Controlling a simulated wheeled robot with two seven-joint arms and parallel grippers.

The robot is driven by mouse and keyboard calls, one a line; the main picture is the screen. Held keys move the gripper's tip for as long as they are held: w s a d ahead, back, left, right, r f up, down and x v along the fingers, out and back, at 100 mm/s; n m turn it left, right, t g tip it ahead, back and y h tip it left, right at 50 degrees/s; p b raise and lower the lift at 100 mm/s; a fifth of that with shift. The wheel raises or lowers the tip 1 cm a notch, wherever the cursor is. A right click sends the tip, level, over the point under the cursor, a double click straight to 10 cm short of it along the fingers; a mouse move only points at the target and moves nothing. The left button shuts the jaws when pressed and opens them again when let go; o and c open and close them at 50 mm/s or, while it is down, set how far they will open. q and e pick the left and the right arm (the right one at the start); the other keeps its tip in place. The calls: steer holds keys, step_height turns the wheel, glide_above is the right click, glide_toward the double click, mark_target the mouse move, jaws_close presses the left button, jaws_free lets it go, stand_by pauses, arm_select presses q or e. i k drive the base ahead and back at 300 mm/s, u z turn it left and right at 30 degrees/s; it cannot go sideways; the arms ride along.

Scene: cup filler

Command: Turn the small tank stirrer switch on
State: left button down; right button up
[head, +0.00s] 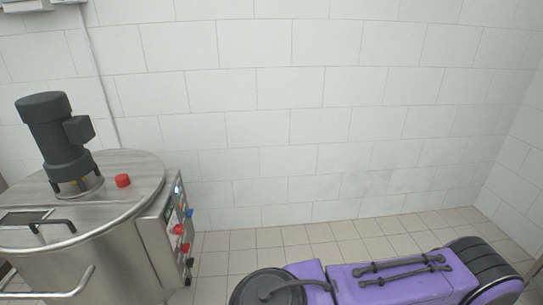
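A steel tank (85,260) stands at the left of the head view, with a dark grey stirrer motor (55,135) upright on its lid. A control box (170,237) is fixed to the tank's right side. Its panel faces right and is seen at a steep angle, with red knobs (179,230), a blue one (189,213) and a small lit spot (177,189) near the top. I cannot tell which of these is the stirrer switch or how it is set. Neither of my grippers is in view.
A red cap (123,181) and a hatch with a black handle (52,222) are on the lid. A steel rail (50,291) curves along the tank's front. A purple machine with black parts (390,284) stands at the lower right. Tiled floor (255,246) is clear between them, before a white wall.

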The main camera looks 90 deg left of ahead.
mark_target(190, 262)
steer(key=u, duration=3.6)
steer(key=k, duration=0.45)
steer(key=z, duration=1.1)
steer(key=i, duration=1.4)
steer(key=u, duration=0.7)
